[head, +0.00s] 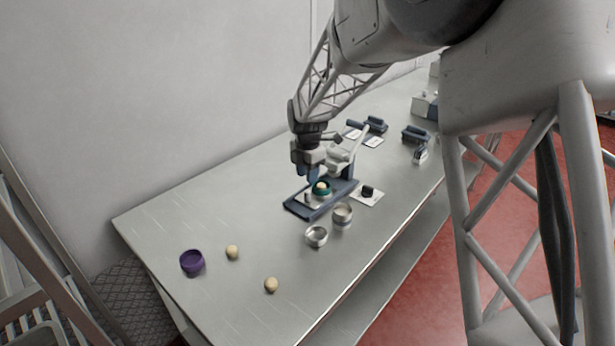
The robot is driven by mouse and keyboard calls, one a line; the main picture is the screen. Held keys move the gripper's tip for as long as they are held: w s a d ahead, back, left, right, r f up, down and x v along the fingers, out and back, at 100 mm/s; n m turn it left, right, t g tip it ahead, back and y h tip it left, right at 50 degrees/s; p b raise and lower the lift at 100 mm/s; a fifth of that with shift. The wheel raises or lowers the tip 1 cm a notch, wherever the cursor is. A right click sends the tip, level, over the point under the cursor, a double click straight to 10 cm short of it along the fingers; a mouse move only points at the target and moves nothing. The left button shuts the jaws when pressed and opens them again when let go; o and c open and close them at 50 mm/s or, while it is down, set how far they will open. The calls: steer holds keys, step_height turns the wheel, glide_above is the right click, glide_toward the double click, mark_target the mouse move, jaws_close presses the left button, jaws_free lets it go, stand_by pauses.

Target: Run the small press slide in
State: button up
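Which part is the slide is too small to tell. My gripper (313,176) points down just above and left of the teal piece, close to the press. Its fingers overlap the press, so contact and finger opening cannot be made out.
Two metal cups (316,236) (343,215) stand in front of the press. A white plate with a dark knob (368,191) lies to its right. A purple bowl (192,262) and two pale balls (232,252) (271,285) are at the left. Blue holders (415,135) stand behind. The table's (170,220) left part is mostly clear.

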mark_target(307, 191)
steer(key=m, duration=0.6)
steer(key=shift+r, duration=0.1)
steer(key=m, duration=0.4)
steer(key=shift+m, duration=0.4)
steer(key=shift+f, duration=3.85)
jaws_close()
